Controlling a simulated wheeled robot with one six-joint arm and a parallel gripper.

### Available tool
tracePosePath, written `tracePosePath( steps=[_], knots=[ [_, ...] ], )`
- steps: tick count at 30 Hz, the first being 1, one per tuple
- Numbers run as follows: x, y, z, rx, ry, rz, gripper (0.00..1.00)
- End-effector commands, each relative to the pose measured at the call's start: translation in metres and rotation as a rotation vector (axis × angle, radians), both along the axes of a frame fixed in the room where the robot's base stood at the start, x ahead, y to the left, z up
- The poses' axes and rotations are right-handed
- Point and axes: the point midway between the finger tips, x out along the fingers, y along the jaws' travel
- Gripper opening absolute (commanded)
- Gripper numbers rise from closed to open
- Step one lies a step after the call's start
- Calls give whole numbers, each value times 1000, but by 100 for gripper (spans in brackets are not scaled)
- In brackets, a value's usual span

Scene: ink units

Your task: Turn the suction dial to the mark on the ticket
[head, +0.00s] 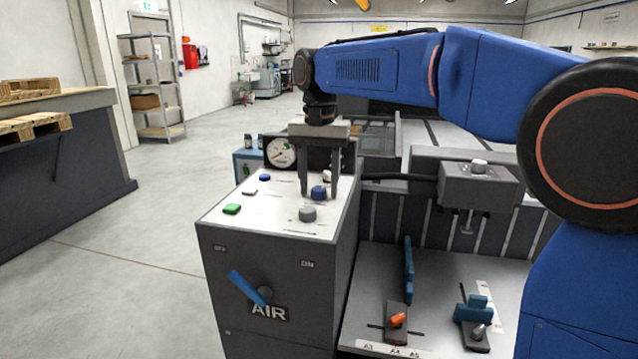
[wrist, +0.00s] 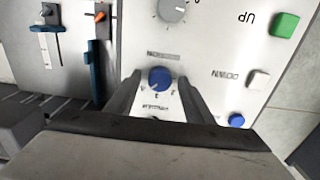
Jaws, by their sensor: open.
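A round blue dial (head: 319,192) sits on the white top of the control box, and it also shows in the wrist view (wrist: 160,79). A larger grey dial (head: 307,213) is nearer the front edge and also shows in the wrist view (wrist: 173,9). My gripper (head: 319,190) points down at the blue dial, its fingers apart on either side of it. In the wrist view my open gripper (wrist: 160,80) has clear gaps beside the dial. I cannot make out a ticket.
The panel also bears a green button (head: 232,209), a white button (head: 250,192) and a blue button (head: 265,177). A pressure gauge (head: 281,152) stands behind. A blue AIR lever (head: 249,287) is on the box front. A printing bed (head: 440,275) with small clamps lies right.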

Motion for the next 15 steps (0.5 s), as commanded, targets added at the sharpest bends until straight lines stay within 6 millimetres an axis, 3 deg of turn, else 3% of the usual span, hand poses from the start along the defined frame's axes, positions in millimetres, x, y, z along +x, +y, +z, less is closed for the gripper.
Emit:
tracePosePath(
  steps=[7, 15],
  knots=[
    [0, 0, 13, 0, 0, 0, 48],
    [0, 0, 63, 1, -2, 0, 48]
  ],
)
